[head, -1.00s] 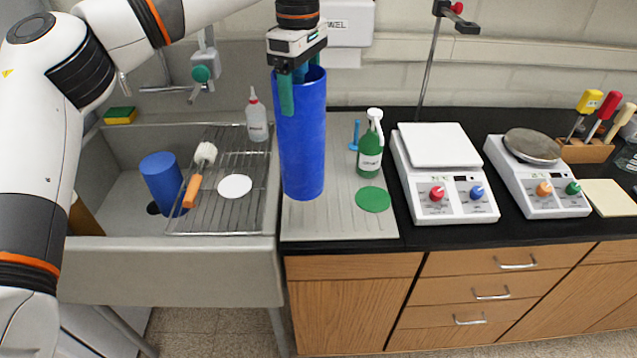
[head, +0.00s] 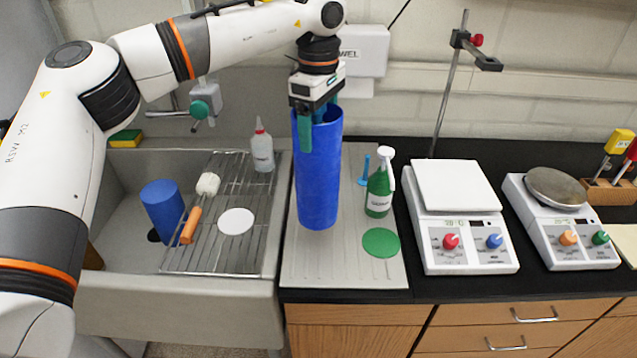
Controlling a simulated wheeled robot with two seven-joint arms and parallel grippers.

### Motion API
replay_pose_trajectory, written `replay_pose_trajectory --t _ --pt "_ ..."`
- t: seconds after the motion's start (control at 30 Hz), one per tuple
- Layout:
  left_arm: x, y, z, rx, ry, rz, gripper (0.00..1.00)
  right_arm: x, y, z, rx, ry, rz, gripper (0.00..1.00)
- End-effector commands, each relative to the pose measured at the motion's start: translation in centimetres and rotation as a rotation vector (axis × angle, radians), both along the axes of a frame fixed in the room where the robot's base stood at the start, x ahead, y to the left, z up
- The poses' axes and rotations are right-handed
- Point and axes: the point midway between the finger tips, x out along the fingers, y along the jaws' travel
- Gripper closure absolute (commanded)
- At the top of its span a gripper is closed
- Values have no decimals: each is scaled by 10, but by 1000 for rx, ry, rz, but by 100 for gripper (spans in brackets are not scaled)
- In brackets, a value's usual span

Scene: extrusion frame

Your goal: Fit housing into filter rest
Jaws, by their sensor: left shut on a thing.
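A tall blue open-topped cylinder (head: 319,180), which looks like the housing, is upright over the grey drainboard. My left gripper (head: 318,115) is at its top, pointing down and shut on its rim wall, with a green finger outside and the other finger partly hidden inside. I cannot tell whether its bottom touches the board or hangs just above it. A shorter blue cylinder (head: 162,207) is in the sink at the left. I cannot tell for sure which thing is the filter rest. My right gripper is out of view.
The drainboard (head: 345,270) also carries a green spray bottle (head: 379,195), a green disc (head: 381,242) and a small blue item (head: 364,172). A wire rack (head: 215,255) over the sink holds a brush and white disc (head: 236,221). A white bottle (head: 262,150) and scales (head: 460,215) flank the cylinder.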

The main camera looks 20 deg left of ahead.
Motion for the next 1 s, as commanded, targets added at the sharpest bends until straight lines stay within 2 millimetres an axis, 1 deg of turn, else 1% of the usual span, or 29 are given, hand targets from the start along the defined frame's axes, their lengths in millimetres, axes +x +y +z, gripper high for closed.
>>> replay_pose_trajectory --t 0.03,0.2,0.27,0.4,0.5,0.6,0.83,0.97,1.0 --pt "0 1 -4 1 0 0 77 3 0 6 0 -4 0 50" --pt "0 1 -20 -1 -3 1 77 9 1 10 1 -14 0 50" --pt "0 1 -26 1 -2 1 77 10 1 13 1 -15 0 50" --pt "0 0 -46 0 0 1 77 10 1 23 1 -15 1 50" --pt "0 1 -58 0 -2 2 77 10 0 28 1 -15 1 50" --pt "0 0 -64 -1 -4 2 77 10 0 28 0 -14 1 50" --pt "1 0 -65 -1 -5 2 77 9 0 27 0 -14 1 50" --pt "1 0 -69 -2 -4 2 77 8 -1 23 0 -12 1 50" --pt "0 1 -69 0 -2 2 18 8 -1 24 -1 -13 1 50"
